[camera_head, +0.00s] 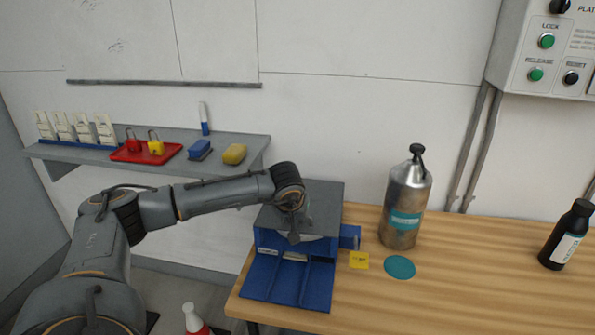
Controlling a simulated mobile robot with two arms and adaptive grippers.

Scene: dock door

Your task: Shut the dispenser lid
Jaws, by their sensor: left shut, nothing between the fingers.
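The dispenser (262,278) is a blue box with a dark grey lid (325,202), at the left end of the wooden bench. Its blue front shows low dividers with pale items between them. The lid lies over the rear part of the box; the arm hides some of it, and I cannot tell whether it is fully down. My left gripper (294,238) is shut and empty, pointing down at the lid's front edge. I cannot tell whether it touches the lid. My right gripper is not in view.
A metal bottle (407,200) stands right of the dispenser, near a yellow note (359,260) and teal disc (399,267). A black bottle (567,235) stands at far right. The bench between the bottles is clear.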

